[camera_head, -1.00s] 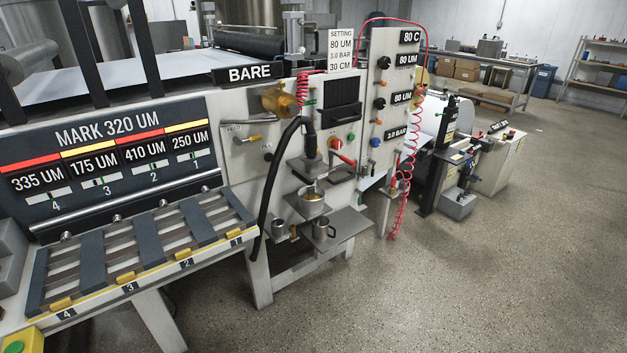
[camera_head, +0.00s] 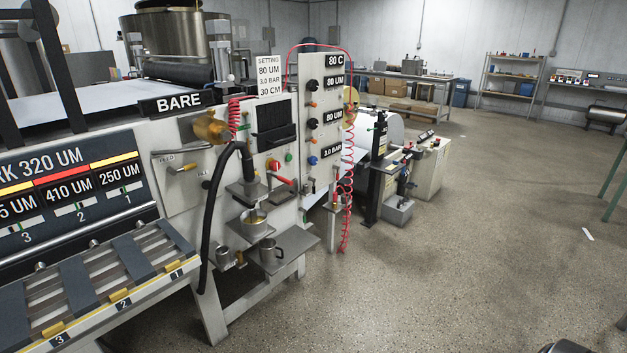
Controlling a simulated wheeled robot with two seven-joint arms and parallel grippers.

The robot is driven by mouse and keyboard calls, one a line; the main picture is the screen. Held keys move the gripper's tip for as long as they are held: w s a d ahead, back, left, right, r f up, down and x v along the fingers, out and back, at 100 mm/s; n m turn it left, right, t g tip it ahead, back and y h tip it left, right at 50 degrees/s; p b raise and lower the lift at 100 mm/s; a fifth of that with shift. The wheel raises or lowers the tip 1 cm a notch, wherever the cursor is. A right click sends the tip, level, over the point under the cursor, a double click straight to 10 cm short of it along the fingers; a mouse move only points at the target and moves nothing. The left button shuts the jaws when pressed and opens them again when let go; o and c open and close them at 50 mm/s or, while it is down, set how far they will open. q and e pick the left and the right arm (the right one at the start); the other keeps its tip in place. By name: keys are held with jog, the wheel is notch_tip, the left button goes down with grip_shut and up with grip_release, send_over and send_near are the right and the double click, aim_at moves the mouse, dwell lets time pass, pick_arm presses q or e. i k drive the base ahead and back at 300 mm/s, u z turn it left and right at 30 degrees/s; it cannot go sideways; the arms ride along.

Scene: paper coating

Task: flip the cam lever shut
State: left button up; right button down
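Several levers show on the coating machine, and I cannot tell which one is the cam lever. A yellow-handled lever (camera_head: 182,169) sits on the light front panel, below the brass fitting (camera_head: 210,127). A red-handled lever (camera_head: 282,180) sticks out to the right below the dark window (camera_head: 274,136). Another small red lever (camera_head: 337,190) is by the coiled red hose at the right post. Neither gripper can be made out, and nothing touches these levers.
A slotted rack (camera_head: 90,272) with numbered slots juts out at the lower left. A shelf with a metal cup (camera_head: 272,248) and a pan (camera_head: 255,226) sticks out from the machine's front. A black hose (camera_head: 211,215) hangs there.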

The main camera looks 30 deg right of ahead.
aim_at(269, 174)
jog(key=z, duration=0.7)
jog(key=i, duration=0.6)
jog(key=z, duration=0.8)
jog(key=i, duration=0.85)
jog(key=u, duration=0.7)
jog(key=i, duration=0.6)
jog(key=u, duration=0.6)
